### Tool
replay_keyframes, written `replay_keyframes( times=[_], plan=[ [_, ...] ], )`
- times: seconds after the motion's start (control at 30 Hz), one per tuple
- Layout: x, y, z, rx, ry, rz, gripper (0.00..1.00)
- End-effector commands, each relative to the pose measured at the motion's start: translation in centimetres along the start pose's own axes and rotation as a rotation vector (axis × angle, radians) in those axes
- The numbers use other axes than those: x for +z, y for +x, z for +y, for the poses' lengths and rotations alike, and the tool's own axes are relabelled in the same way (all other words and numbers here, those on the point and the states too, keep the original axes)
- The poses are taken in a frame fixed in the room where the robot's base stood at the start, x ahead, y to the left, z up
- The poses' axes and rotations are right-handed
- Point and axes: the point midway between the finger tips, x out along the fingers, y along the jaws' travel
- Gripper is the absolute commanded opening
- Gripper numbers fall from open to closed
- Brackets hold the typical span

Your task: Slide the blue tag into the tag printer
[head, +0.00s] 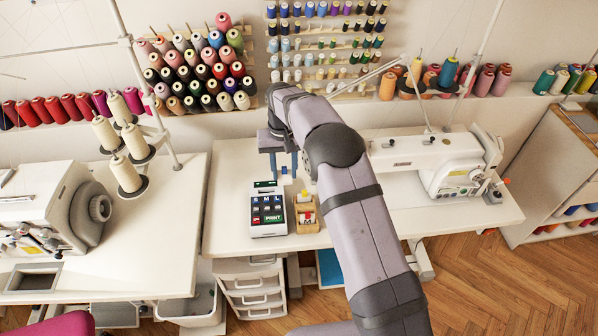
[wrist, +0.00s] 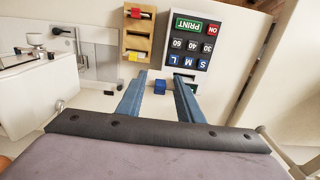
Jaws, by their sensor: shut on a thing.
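The blue tag (wrist: 160,87) shows as a small blue block between the two fingers of my gripper (wrist: 159,76) in the wrist view. My gripper is shut on it. In the head view my gripper (head: 284,174) is over the table, just behind the tag printer (head: 268,228). The printer is white with a dark keypad, coloured keys and a green PRINT key. It also shows in the wrist view (wrist: 228,67), upside down, where my right finger overlaps its near end. That end has a dark strip, partly hidden.
A wooden holder (head: 306,225) with yellow and red tags stands close beside the printer. A white sewing machine (head: 425,160) is on the right of the white table (head: 228,195). Another machine (head: 50,205) stands on the left table. Table is bare left of the printer.

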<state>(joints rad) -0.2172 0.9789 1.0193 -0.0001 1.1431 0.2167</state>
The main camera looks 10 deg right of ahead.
Motion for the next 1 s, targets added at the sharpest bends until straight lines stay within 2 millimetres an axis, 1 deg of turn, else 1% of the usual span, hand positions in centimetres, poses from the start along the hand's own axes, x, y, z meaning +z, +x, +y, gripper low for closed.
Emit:
replay_keyframes(
  times=[0.03, 0.2, 0.4, 0.6, 0.83, 1.0],
  plan=[
    [-0.5, -0.2, -1.0, 0.000, -0.002, -0.001, 0.13],
    [-1.6, 0.2, -3.5, 0.001, -0.002, -0.002, 0.13],
    [-2.1, 0.7, -5.4, 0.000, -0.001, -0.001, 0.13],
    [-2.2, 0.9, -6.0, 0.000, 0.001, -0.001, 0.13],
    [-2.2, 1.2, -6.0, 0.000, 0.001, 0.000, 0.13],
    [-2.2, 1.9, -6.0, 0.000, 0.001, 0.000, 0.13]
  ],
)
